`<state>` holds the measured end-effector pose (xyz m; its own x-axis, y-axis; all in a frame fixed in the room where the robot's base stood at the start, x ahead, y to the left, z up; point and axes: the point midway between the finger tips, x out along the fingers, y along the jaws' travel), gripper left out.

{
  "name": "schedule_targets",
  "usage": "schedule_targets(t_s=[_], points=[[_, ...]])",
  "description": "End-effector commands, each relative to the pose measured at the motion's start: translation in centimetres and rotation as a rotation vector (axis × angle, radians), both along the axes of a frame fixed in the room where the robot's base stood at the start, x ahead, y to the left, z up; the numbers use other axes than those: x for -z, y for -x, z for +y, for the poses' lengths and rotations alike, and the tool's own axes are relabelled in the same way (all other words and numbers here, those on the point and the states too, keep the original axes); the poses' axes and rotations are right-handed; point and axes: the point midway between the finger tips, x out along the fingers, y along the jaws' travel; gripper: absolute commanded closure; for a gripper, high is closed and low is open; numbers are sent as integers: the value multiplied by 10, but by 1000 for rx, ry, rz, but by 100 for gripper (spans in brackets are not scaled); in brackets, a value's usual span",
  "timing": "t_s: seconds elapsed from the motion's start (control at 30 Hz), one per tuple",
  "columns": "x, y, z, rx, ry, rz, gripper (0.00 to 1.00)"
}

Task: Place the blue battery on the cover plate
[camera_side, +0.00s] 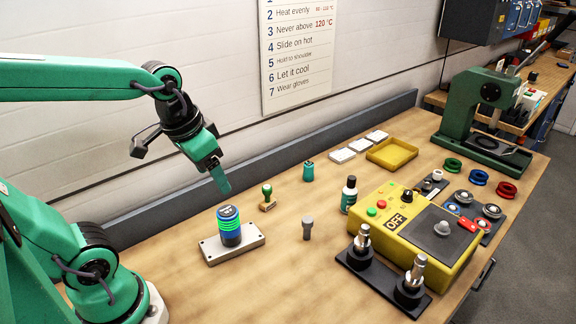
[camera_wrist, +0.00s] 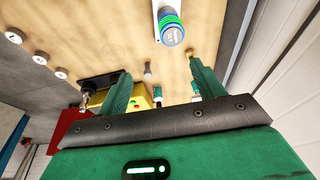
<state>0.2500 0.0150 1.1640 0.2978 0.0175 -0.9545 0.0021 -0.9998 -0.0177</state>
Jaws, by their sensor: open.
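The blue battery (camera_side: 230,228), a blue cylinder with bright green bands and a dark top, stands upright on a grey plate with holes, which looks like the cover plate (camera_side: 252,244). The battery also shows at the top of the wrist view (camera_wrist: 171,33), with part of the plate (camera_wrist: 158,5) behind it. My gripper (camera_side: 221,184) is open and empty, above the bench and up from the battery in the side view, clear of it. In the wrist view its two green fingers (camera_wrist: 160,70) are spread apart, with nothing held between them.
A green-handled stamp (camera_side: 267,198), a teal jar (camera_side: 308,171) and a grey peg (camera_side: 308,228) stand nearby. The bench between plate and peg is clear.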

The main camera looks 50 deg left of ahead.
Motion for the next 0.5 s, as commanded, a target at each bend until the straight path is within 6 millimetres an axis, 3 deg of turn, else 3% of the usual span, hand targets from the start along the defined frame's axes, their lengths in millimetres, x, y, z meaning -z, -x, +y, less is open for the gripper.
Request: schedule_targets(t_s=[0.23,0.5], points=[[-12,20,-11,4,11,-141,32],[-14,26,-15,4,18,-190,32]])
